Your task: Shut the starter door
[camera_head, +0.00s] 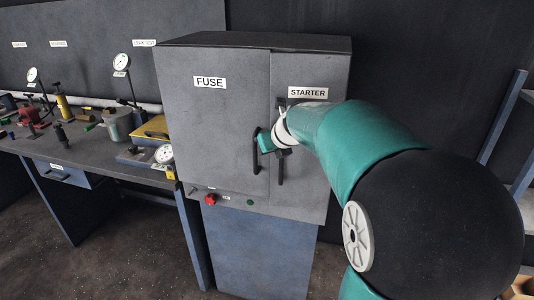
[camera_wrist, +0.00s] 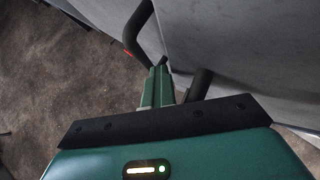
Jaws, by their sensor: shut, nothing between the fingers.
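The starter door (camera_head: 315,117), labelled STARTER, is the right-hand grey panel of the cabinet. It looks about flush with the fuse door (camera_head: 212,125) beside it; I cannot tell whether it is fully shut. The starter door's black bar handle (camera_head: 281,170) is partly hidden by my arm. My gripper (camera_head: 263,142) is in front of the cabinet near the seam between the doors. In the wrist view my gripper (camera_wrist: 159,76) has its fingers together and empty, between one black handle (camera_wrist: 138,28) at the left and another (camera_wrist: 200,84) at the right. Contact with the door is unclear.
A workbench (camera_head: 85,153) with gauges and tools stands left of the cabinet. A red knob (camera_head: 210,199) sits on the cabinet's lower front. A shelf frame (camera_head: 505,115) stands at the far right. Open floor (camera_head: 120,240) lies at the lower left.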

